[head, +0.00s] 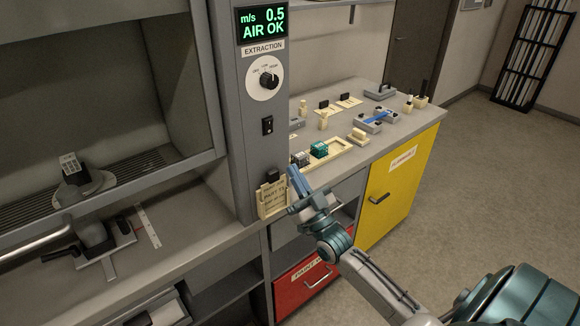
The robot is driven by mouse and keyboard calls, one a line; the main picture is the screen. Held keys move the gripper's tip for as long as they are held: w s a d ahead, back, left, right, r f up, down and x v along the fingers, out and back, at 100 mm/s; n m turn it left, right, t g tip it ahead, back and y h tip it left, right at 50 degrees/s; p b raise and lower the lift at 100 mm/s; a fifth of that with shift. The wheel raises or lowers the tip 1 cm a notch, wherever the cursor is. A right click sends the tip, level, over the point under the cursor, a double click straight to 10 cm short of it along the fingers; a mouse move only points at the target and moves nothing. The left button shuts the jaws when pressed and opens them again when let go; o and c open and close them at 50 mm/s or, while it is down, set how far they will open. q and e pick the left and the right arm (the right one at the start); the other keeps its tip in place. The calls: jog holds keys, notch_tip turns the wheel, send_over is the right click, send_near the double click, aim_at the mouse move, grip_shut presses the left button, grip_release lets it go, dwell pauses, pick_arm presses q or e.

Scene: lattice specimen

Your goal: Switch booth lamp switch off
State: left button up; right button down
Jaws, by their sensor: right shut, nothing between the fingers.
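The black rocker switch (267,125) sits on the grey booth post (245,165), below the round extraction dial (266,79). It is small, and I cannot tell which side is pressed in. My right gripper (293,172) is below and to the right of the switch, apart from it, beside the post's lower part. Its blue fingers are shut and empty, pointing up toward the post. My left gripper is not in view.
A cream card holder (274,200) with a black block stands at the post's foot, close to my right gripper. The counter (375,100) on the right carries a cream tray and several small parts. The booth opening (90,90) is on the left.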

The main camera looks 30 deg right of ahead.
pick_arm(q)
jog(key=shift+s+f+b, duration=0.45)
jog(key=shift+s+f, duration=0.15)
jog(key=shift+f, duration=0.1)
pick_arm(e)
jog(key=v, duration=0.3)
jog(key=shift+f, duration=0.2)
jog(key=shift+s, duration=0.1)
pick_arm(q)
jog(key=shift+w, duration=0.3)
